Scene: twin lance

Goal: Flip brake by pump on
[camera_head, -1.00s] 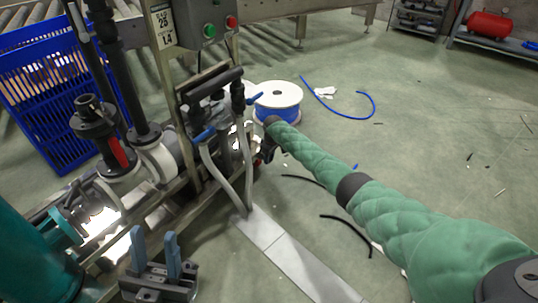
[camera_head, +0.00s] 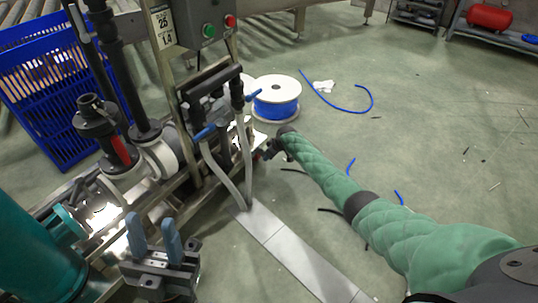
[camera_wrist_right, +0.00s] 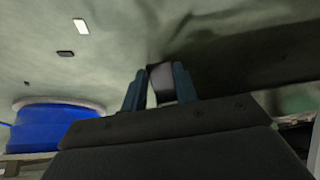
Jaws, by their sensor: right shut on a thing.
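The pump skid has a teal cylinder (camera_head: 35,250), pipes and a metal frame at the left of the head view. My right gripper (camera_head: 268,152) is low at the frame's right corner, mostly hidden by its own arm. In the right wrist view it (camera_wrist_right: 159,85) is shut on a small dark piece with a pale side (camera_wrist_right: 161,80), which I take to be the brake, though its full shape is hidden. My left gripper (camera_head: 151,226) has blue fingers apart, with nothing between them, in front of the skid.
A blue cable reel (camera_head: 276,110) stands just behind my right gripper. A blue crate (camera_head: 50,110) is at the left. Cable scraps (camera_head: 345,106) lie on the open green floor to the right. A grey floor strip (camera_head: 290,250) runs from the skid.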

